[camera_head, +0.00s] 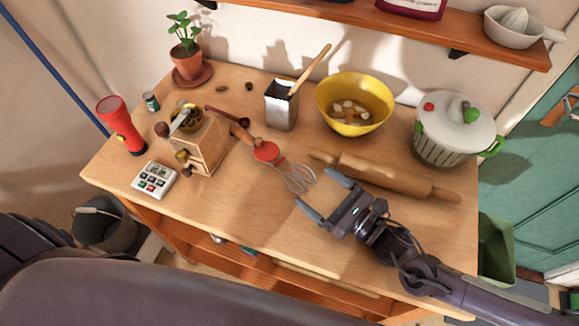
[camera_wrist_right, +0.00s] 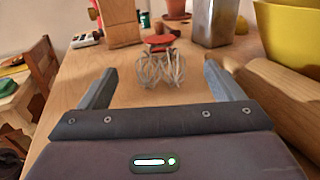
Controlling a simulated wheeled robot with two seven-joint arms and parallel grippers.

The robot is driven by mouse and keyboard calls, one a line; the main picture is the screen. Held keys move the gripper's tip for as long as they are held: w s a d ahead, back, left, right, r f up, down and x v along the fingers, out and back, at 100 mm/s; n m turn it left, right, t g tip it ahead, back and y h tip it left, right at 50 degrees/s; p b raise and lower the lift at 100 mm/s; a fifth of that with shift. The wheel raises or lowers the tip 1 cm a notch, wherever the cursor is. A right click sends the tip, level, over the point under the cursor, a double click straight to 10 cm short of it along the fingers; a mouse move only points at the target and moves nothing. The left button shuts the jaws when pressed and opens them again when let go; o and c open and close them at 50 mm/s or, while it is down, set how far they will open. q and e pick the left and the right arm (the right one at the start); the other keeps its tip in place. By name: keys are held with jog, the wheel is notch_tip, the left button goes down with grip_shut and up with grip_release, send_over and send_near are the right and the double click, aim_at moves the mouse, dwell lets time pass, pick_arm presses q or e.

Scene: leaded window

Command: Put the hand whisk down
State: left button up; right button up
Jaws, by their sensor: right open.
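The hand whisk (camera_head: 272,158) lies on the wooden table, with a red wheel, a brown wooden handle and wire beaters pointing to the right. In the right wrist view the whisk (camera_wrist_right: 160,67) is straight ahead, its beaters facing me, beyond and between the fingertips. My right gripper (camera_head: 318,190) is open and empty over the table, just right of the beaters and apart from them. It also shows in the right wrist view (camera_wrist_right: 158,88). My left gripper is not in view.
A rolling pin (camera_head: 385,176) lies close behind my right gripper. A wooden grinder (camera_head: 203,145) stands left of the whisk. A yellow bowl (camera_head: 352,118), a metal tin (camera_head: 281,106) and a lidded pot (camera_head: 445,146) stand at the back. The table front (camera_head: 235,215) is clear.

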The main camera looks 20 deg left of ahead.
aim_at(285, 162)
jog(key=shift+w+a, duration=0.25)
jog(key=shift+a, duration=0.4)
jog(key=p+x, duration=0.1)
jog(key=x, duration=0.3)
jog(key=shift+w+a+r+p, duration=0.2)
jog(key=shift+a+p, duration=0.1)
jog(key=shift+a, duration=0.1)
jog(key=shift+w+a+f, duration=0.15)
jog(key=shift+w+a, duration=0.05)
jog(key=shift+a, duration=0.25)
jog(key=c, duration=1.3)
notch_tip(285, 162, up, 20)
jog(key=b, duration=0.3)
jog(key=shift+b, duration=0.4)
